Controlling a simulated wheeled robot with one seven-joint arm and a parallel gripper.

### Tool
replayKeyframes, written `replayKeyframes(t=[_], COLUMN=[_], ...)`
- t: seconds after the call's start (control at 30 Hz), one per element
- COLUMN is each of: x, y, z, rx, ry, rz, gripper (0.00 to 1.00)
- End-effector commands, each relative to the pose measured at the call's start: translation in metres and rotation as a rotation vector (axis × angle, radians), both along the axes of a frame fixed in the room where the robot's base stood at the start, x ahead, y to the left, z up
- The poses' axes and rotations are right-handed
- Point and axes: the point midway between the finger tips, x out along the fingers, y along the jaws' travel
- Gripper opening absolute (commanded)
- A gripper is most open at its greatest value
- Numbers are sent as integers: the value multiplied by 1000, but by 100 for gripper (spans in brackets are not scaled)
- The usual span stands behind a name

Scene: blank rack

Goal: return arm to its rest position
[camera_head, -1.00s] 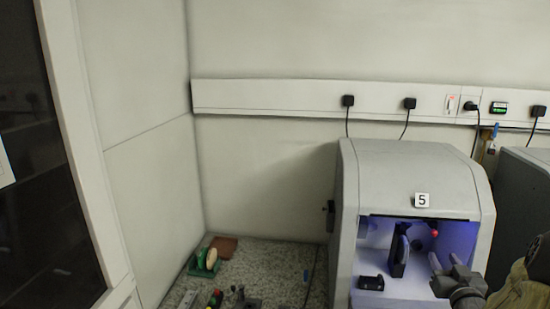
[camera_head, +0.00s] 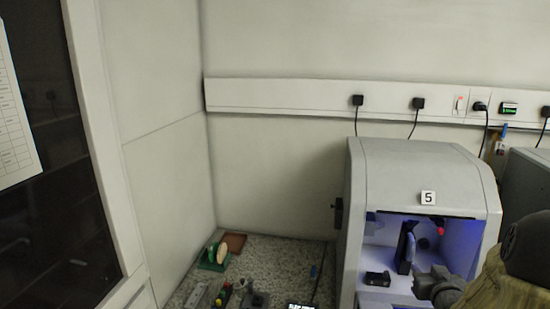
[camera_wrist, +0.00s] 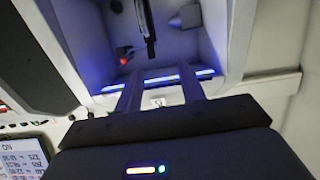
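My gripper (camera_head: 428,284) is in front of the open bay of the grey machine marked 5 (camera_head: 400,165), at the lower right of the head view. In the wrist view my gripper (camera_wrist: 160,90) has its two fingers apart with nothing between them, pointing towards the lit bay. A dark upright part (camera_head: 404,248) stands inside the bay, apart from the fingers; it also shows in the wrist view (camera_wrist: 148,30). My arm covers the right side of the bay in the head view.
A small black block (camera_head: 377,279) sits on the bay floor at the left. A green-based item (camera_head: 213,256) and several small tools lie on the speckled bench (camera_head: 275,262). Another grey machine (camera_head: 528,178) stands at the right. A dark glass door (camera_head: 50,200) is at the left.

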Motion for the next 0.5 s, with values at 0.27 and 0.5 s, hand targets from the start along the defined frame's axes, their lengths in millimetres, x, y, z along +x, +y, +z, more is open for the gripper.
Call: replayKeyframes(t=[0.27,0.5], x=[-13,-66], y=[83,164], z=[-23,-43], rx=[26,68], ry=[300,614], rz=[36,74], gripper=[40,40])
